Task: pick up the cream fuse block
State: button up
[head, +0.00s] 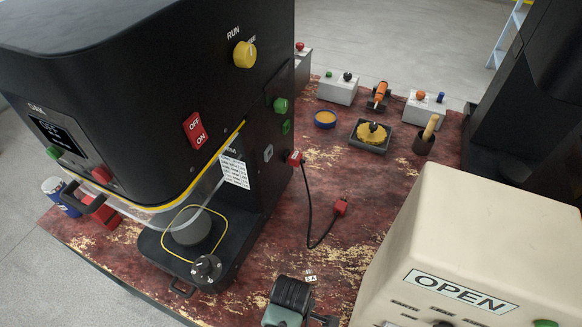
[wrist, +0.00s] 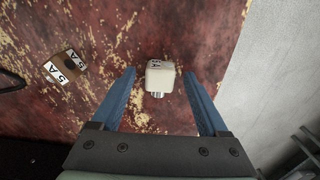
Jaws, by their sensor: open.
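The cream fuse block (wrist: 160,76) lies on the worn red tabletop in the wrist view. It has a dark marking on its far end and a metal prong at its near end. My gripper (wrist: 159,74) is open, with one blue finger on each side of the block in the picture and a visible gap on both sides. I cannot tell how far the fingertips are above the table. A brown block with white 5A labels (wrist: 65,67) lies to the left, clear of the fingers. I cannot make out the cream block for certain in the head view.
The table edge and grey floor are close on the right in the wrist view. In the head view, a black machine (head: 140,100) stands left and a cream OPEN cabinet (head: 480,230) right. A black cable with a red plug (head: 341,206) lies between them.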

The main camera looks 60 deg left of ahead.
grip_shut()
dwell(0.3)
notch_tip(320, 180, up, 10)
jog(key=p, duration=0.1)
dwell(0.4)
jog(key=shift+w, duration=0.1)
